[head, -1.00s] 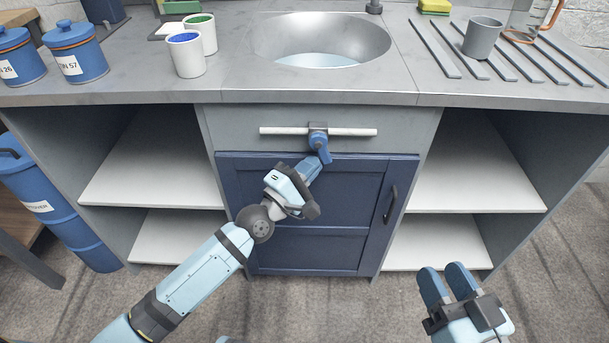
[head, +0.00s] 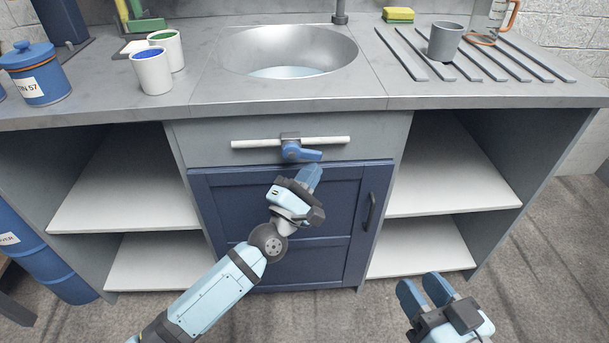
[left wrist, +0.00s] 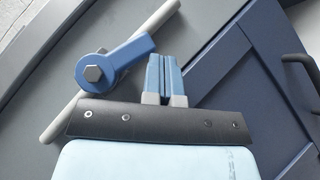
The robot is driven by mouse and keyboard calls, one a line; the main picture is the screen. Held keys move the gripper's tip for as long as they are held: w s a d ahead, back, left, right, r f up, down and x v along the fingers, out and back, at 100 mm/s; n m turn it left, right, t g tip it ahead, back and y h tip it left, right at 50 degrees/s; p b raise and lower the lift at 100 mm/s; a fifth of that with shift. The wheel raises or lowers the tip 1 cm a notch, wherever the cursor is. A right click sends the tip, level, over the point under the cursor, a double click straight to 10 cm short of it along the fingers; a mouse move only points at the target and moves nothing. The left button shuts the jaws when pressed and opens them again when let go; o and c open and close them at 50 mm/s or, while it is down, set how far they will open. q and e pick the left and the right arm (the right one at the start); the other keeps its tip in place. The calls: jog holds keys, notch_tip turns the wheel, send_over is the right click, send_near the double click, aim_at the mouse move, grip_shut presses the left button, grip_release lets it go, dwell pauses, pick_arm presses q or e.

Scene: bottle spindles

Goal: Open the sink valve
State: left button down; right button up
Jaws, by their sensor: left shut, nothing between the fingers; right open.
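The sink valve has a blue lever handle (head: 304,154) on a white horizontal pipe (head: 245,144), on the grey panel under the counter. The lever lies nearly along the pipe, pointing right. In the left wrist view the blue lever (left wrist: 126,56) shows a dark hex bolt at its pivot. My left gripper (head: 309,174) is shut and empty, just below the lever's right end. In the left wrist view its fingertips (left wrist: 163,64) sit beside the lever tip, and I cannot tell whether they touch. My right gripper (head: 424,287) is open and empty, low at the right, away from the valve.
A blue cabinet door (head: 330,225) with a dark handle (head: 370,212) is under the valve. White shelves (head: 450,180) stand open on both sides. The sink (head: 290,50) is above, with two paint cups and a grey cup (head: 445,42) on the counter.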

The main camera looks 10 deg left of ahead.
pick_arm(q)
jog(key=shift+w+d+r, duration=0.15)
jog(key=shift+d+r, duration=0.35)
jog(key=shift+r, duration=0.05)
pick_arm(e)
jog(key=shift+w+d+r, duration=0.1)
jog(key=shift+d, duration=0.15)
jog(key=shift+d+r, duration=0.1)
jog(key=shift+r, duration=0.1)
pick_arm(q)
jog(key=p+v, duration=0.1)
jog(key=v, duration=0.6)
pick_arm(e)
jog(key=shift+r+t, duration=0.3)
jog(key=shift+r, duration=0.4)
pick_arm(q)
jog(key=shift+f, duration=0.1)
